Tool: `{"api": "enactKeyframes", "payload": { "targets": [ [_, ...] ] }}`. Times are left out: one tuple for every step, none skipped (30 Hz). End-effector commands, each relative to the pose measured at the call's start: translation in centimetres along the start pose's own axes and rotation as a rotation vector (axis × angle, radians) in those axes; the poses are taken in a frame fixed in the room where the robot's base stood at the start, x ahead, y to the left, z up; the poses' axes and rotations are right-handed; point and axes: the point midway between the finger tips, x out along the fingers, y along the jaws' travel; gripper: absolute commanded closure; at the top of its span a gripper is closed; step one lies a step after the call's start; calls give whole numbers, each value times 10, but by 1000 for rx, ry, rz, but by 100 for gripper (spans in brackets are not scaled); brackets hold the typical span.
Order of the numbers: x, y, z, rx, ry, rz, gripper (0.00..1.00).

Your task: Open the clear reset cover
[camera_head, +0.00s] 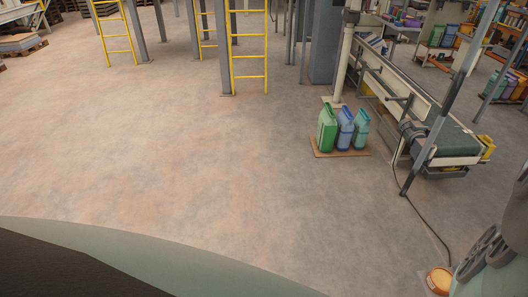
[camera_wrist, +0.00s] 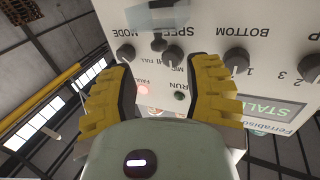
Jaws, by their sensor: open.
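A pale control panel (camera_wrist: 215,15) fills the upper part of the wrist view, with its lettering upside down. A small grey, partly see-through piece (camera_wrist: 158,43) sits on it near the SPEED lettering; it looks like the clear reset cover, but I cannot tell whether it is shut or raised. My gripper (camera_wrist: 163,68) is open, its two yellow fingers spread in front of the panel just below this piece in the picture. The head view shows neither the panel nor the fingers.
Black knobs (camera_wrist: 236,61) flank the fingers. A lit red FAULT lamp (camera_wrist: 142,89), a green RUN button (camera_wrist: 180,96) and a STALL screen (camera_wrist: 270,110) are close by.

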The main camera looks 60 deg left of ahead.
Motion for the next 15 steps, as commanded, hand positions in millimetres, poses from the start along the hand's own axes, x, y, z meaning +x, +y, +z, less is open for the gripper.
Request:
{"api": "enactKeyframes", "payload": {
  "targets": [
    [5, 1, 3, 1, 0, 2, 50],
    [8, 2, 3, 0, -1, 2, 50],
    [12, 2, 3, 0, 1, 2, 50],
    [16, 1, 2, 1, 3, 0, 50],
    [19, 1, 2, 0, 3, -1, 50],
    [26, 1, 5, 2, 2, 2, 50],
    [31, 2, 5, 2, 2, 3, 50],
    [35, 2, 4, 1, 3, 3, 50],
    [40, 2, 4, 1, 4, 2, 50],
    [44, 1, 4, 2, 3, 1, 50],
    [48, 1, 4, 2, 1, 1, 50],
    [53, 1, 5, 3, 2, 2, 50],
    [56, 1, 4, 1, 2, 2, 50],
    [59, 2, 4, 0, 2, 3, 50],
    [62, 2, 3, 0, 1, 3, 50]
  ]
}}
